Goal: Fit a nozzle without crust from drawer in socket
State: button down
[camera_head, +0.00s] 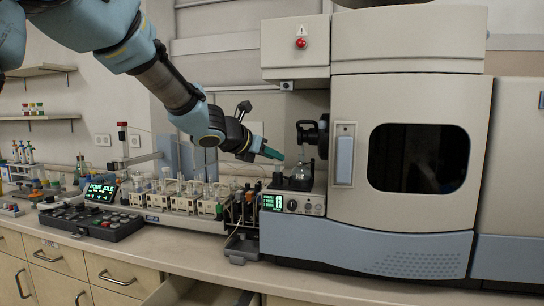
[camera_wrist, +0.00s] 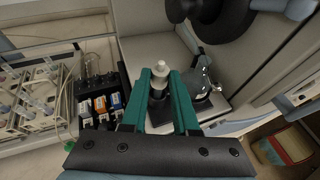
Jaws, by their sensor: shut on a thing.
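My gripper (camera_head: 281,157) reaches in from the upper left, its green fingers just left of the glass chamber on the instrument's small front unit. In the wrist view my gripper (camera_wrist: 160,75) is shut on a small nozzle (camera_wrist: 160,69) with a pale white tip and a greyer lower part. I see no crust on the side that shows, but it is small. A dark block lies below the nozzle; I cannot tell whether they touch. The glass chamber (camera_head: 303,173) also shows in the wrist view (camera_wrist: 201,82), right of the fingers. The socket is not clearly visible. An open drawer (camera_head: 186,291) is at the lower edge.
The large spectrometer (camera_head: 410,160) fills the right. A round black part (camera_head: 308,132) overhangs the chamber closely. Left of the front unit (camera_head: 292,202) stand small bottles (camera_wrist: 100,105) and a sampler with several racks (camera_head: 180,203). A control panel (camera_head: 85,222) lies farther left.

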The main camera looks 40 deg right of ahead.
jog(key=shift+f+b, duration=0.35)
jog(key=c, duration=0.6)
grip_release()
jog(key=v, duration=1)
jog(key=shift+a+r+b, duration=0.2)
jog(key=shift+a+b, duration=0.15)
jog(key=shift+s, duration=0.1)
